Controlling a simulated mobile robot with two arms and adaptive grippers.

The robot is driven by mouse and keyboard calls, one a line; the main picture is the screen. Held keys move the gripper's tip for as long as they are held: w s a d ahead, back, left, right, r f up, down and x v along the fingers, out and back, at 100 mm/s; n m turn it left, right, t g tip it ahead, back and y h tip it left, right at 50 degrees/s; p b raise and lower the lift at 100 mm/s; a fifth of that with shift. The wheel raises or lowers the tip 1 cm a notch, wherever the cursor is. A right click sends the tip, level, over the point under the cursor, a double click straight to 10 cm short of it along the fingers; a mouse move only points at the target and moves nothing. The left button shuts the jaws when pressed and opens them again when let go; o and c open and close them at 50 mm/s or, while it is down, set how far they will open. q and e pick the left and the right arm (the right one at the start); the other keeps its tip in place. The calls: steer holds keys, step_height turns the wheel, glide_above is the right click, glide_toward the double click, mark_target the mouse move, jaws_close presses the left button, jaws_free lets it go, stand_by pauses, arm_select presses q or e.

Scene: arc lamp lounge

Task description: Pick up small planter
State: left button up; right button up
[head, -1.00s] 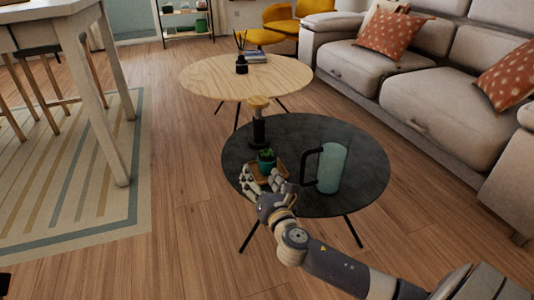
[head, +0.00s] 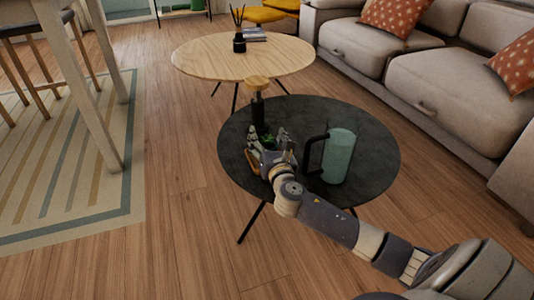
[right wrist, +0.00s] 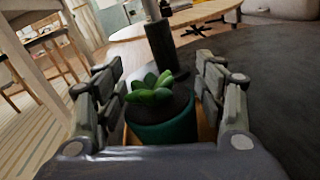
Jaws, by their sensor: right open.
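The small planter (right wrist: 165,128) is a teal-green pot with dark soil and a green succulent (right wrist: 152,90). In the right wrist view it stands between the two open fingers of my right gripper (right wrist: 165,100), with a gap visible at the top of each side. In the head view my right gripper (head: 267,146) is over the near left part of the dark round table (head: 375,140). It hides most of the planter there; only some green leaves (head: 268,141) show. My left gripper is not in view.
A dark grinder-like item with a wooden top (head: 257,98) stands just behind the planter. A pale green pitcher with a black handle (head: 339,155) stands right of my gripper. A light wooden round table (head: 200,58) is behind. A grey sofa (head: 430,85) is at right.

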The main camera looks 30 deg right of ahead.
steer(key=shift+b+x, duration=0.35)
steer(key=shift+x, duration=0.9)
steer(key=shift+c, duration=0.3)
steer(key=c, duration=1.3)
steer(key=shift+c, duration=0.2)
